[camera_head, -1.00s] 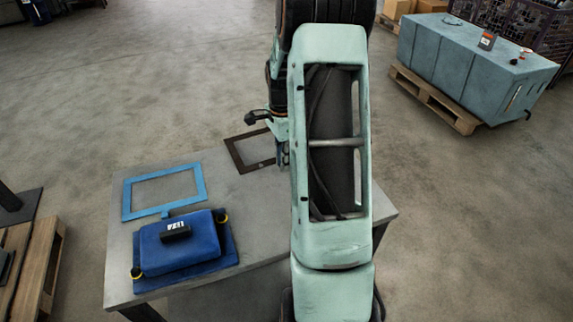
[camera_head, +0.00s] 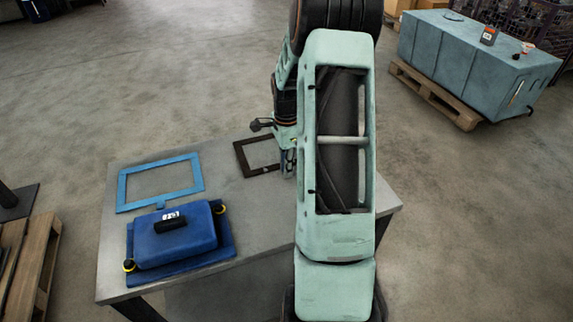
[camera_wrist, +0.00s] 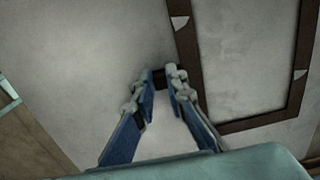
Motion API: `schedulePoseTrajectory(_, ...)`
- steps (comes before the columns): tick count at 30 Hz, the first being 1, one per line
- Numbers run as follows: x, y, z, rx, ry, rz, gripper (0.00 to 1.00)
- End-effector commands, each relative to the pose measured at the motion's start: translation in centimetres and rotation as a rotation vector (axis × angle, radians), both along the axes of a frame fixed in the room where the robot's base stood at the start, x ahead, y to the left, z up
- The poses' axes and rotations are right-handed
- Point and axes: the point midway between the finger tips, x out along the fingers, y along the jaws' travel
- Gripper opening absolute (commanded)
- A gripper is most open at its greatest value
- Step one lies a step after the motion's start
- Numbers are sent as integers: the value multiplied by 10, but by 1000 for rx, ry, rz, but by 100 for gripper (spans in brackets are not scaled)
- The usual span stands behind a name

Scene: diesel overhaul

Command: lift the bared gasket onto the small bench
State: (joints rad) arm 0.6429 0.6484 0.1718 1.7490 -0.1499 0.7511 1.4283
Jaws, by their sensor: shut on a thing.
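The dark brown rectangular gasket (camera_head: 243,159) is at the far edge of the grey bench (camera_head: 225,185) in the head view. In the wrist view the gasket (camera_wrist: 255,122) is to the right of the fingers. My gripper (camera_head: 287,165), partly hidden by my arm, is at the gasket's right side. In the wrist view my gripper (camera_wrist: 160,80) is shut on a small dark tab of the gasket. I cannot tell whether the gasket touches the bench top or hangs just above it.
A blue rectangular frame (camera_head: 125,190) with a tab lies on the bench's left side. In front of it is a blue block with a black handle (camera_head: 180,240) on a blue mat. A teal tank (camera_head: 470,55) stands on a wooden pallet (camera_head: 430,95) at the back right.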

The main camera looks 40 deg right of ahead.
Motion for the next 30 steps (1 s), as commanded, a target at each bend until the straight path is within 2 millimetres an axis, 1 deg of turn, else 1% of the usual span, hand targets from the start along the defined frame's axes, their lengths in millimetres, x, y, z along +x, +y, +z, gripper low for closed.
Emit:
schedulePoseTrajectory(4, 0, 0, 1, 0, 0, 0, 0)
schedulePoseTrajectory(5, 0, 0, 1, 0, 0, 0, 13)
schedulePoseTrajectory(10, 0, 0, 1, 0, 0, 0, 32)
schedulePoseTrajectory(18, 0, 0, 1, 0, 0, 0, 33)
schedulePoseTrajectory(21, 0, 0, 6, -1, -1, -1, 33)
schedulePoseTrajectory(23, 0, -1, 13, -1, -2, -1, 33)
schedulePoseTrajectory(26, 1, 0, 31, -3, -3, 1, 33)
schedulePoseTrajectory(30, 1, 0, 62, -4, -4, 1, 33)
